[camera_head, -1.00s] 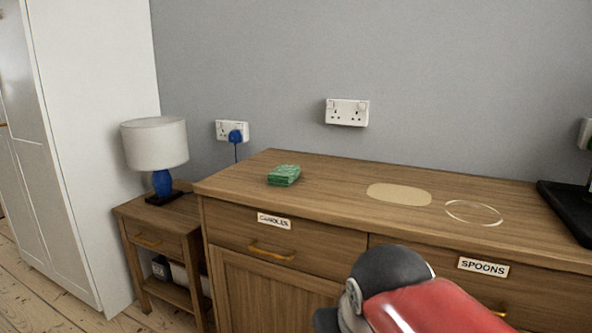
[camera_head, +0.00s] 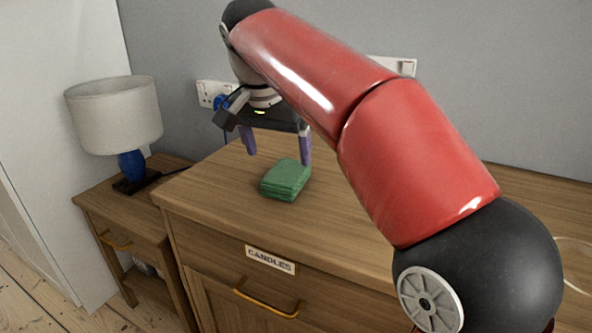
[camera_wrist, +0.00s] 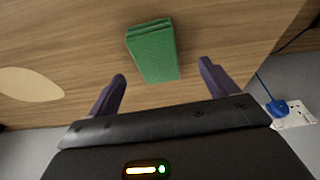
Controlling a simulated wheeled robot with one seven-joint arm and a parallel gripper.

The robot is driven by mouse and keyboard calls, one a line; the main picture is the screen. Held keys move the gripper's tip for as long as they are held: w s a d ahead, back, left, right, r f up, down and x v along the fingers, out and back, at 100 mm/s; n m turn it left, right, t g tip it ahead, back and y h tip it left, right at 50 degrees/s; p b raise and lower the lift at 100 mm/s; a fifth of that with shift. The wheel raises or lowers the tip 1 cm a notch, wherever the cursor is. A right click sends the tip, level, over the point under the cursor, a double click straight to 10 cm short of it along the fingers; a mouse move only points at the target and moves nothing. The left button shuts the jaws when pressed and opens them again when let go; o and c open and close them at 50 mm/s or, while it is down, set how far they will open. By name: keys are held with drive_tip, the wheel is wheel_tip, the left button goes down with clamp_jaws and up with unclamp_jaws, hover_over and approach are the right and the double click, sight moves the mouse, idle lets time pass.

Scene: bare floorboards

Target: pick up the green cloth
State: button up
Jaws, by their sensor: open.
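The green cloth (camera_head: 286,179) lies folded in a thick pad on the wooden sideboard top, near its left end. It also shows in the wrist view (camera_wrist: 153,52), lying ahead of the gap between my fingers. My gripper (camera_head: 277,158) is open and empty above the sideboard, over and slightly behind the cloth in the head view. Its two purple fingers are spread wide and point down, and they look apart from the cloth. The wrist view shows both fingers (camera_wrist: 162,75), one on each side of the gap.
A lamp (camera_head: 116,115) with a blue base stands on a small side table (camera_head: 100,200) to the left. A wall socket with a blue plug (camera_wrist: 280,108) is behind the sideboard. A flat pale oval (camera_wrist: 27,84) lies on the sideboard. The drawer label reads CANDLES (camera_head: 270,259).

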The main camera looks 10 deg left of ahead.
sight(286, 172)
drive_tip(key=x, duration=0.2)
drive_tip(key=b+x, duration=0.1)
drive_tip(key=x, duration=0.1)
drive_tip(key=d+x, duration=0.1)
drive_tip(key=x, duration=0.1)
drive_tip(key=shift+w+f, duration=0.15)
drive_tip(key=shift+w, duration=0.05)
drive_tip(key=c, duration=1.1)
drive_tip(key=shift+o, duration=0.2)
wheel_tip(286, 172, up, 10)
drive_tip(key=p, duration=0.3)
drive_tip(key=shift+a, duration=0.1)
